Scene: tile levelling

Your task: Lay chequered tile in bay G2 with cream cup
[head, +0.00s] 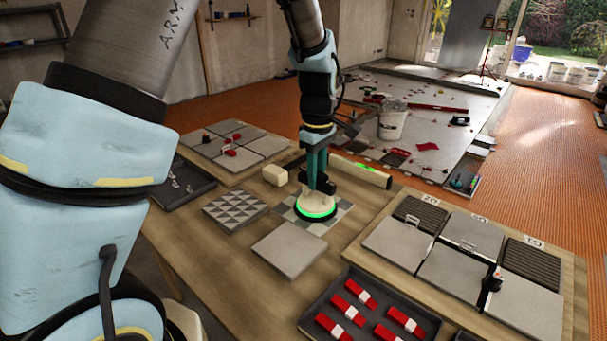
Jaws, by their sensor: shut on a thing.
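The chequered tile (343,211) of grey and pale squares lies on the wooden table. The cream cup (314,207), with a lit green ring, stands upright on the middle of that tile and covers it there. My gripper (319,187) points down and is shut on the top of the cup. The bay board (397,268) is at the right, with several plain grey tiles and two dark ribbed bays, one at the back left (420,214) and one at the right (532,259). The bay labels are small and turned; I cannot surely tell which is G2.
A triangle-patterned tile (235,210) and a plain grey tile (289,250) lie nearby. A cream block (274,175) and a long bar with a green light (361,172) are behind. A tray (309,312) of red-and-white pieces is in front. Small clamps stand on the board's tiles.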

